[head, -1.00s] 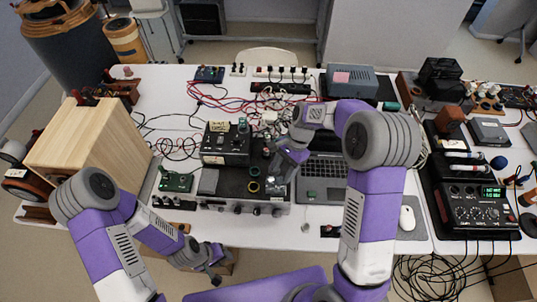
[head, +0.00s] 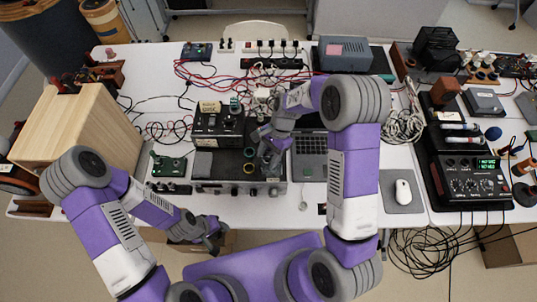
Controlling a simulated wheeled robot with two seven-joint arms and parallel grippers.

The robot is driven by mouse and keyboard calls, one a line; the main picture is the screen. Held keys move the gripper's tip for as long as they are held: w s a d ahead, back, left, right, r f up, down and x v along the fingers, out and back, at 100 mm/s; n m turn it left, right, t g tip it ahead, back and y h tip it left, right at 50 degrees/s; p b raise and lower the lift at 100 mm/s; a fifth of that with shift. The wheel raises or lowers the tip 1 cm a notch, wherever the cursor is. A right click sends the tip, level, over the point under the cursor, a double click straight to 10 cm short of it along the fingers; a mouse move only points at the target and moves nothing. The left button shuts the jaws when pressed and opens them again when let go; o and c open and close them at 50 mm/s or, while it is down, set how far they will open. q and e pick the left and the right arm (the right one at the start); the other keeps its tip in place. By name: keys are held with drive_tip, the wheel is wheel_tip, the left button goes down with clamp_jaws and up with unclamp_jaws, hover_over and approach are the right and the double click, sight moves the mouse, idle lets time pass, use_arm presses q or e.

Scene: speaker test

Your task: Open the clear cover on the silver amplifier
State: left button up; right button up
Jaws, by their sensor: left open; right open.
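The silver amplifier (head: 238,188) stands near the front edge of the white table, with a row of knobs along its front. Its top is dark, with small round rings on it. A small pale patch shows by its right end, but I cannot make out the clear cover or whether it is up or down. My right gripper (head: 267,158) is open, over the right part of the amplifier's top; contact cannot be told. It hides part of that top. My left gripper (head: 214,249) is open and low, in front of the table edge, apart from the amplifier.
A black box (head: 218,126) stands behind the amplifier, and a green circuit board (head: 169,166) lies left of it. A laptop (head: 310,160) is close on the right. A wooden cabinet (head: 75,130) stands at left. Cables cover the table behind.

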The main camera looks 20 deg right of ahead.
clamp_jaws()
use_arm(q)
drive_tip(key=shift+f, duration=0.1)
use_arm(e)
drive_tip(key=shift+w+d, duration=0.1)
